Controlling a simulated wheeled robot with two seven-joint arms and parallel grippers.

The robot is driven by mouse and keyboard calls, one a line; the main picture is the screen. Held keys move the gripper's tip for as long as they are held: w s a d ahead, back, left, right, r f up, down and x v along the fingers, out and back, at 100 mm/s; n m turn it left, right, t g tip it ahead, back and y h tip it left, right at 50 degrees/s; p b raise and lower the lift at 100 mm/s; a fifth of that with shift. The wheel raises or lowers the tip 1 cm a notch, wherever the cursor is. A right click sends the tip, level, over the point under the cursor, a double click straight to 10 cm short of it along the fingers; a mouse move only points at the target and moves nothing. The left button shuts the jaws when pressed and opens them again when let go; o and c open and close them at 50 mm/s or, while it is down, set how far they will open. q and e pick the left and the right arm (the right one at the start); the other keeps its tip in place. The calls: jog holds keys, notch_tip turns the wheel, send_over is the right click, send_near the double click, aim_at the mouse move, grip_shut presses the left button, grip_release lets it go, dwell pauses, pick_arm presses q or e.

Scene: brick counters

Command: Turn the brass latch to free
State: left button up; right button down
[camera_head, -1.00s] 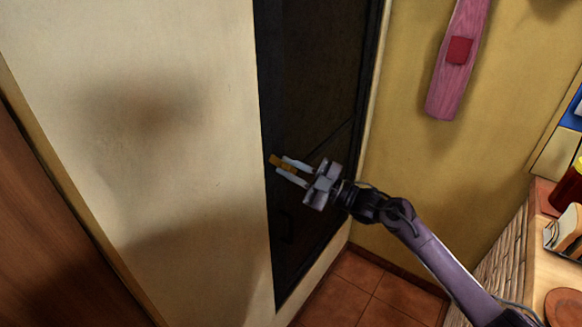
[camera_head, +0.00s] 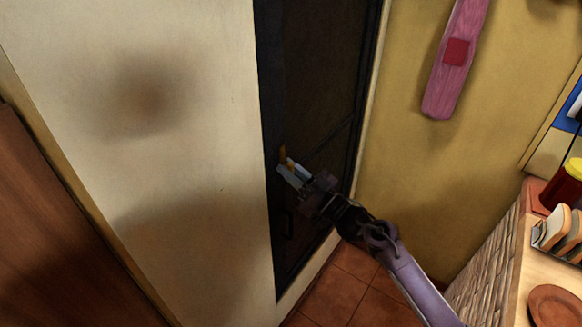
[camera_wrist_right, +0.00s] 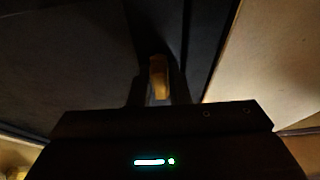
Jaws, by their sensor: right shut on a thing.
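The brass latch (camera_head: 282,153) is a small orange-brown bar on the dark door (camera_head: 315,75). In the head view it stands nearly upright between the fingertips of my right gripper (camera_head: 287,166). The right gripper is shut on it, with its pale fingers on either side. My left gripper is not in view.
A cream wall (camera_head: 190,200) lies left of the door and a yellow wall (camera_head: 420,170) right of it. A pink board (camera_head: 448,85) hangs on the yellow wall. A brick counter (camera_head: 490,265) with a plate (camera_head: 556,306) and bread (camera_head: 555,228) stands at the right. Tiled floor (camera_head: 365,265) is clear.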

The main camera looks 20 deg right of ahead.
jog(key=shift+m+h, duration=0.3)
jog(key=c, duration=1.4)
grip_release()
jog(key=shift+c, duration=0.2)
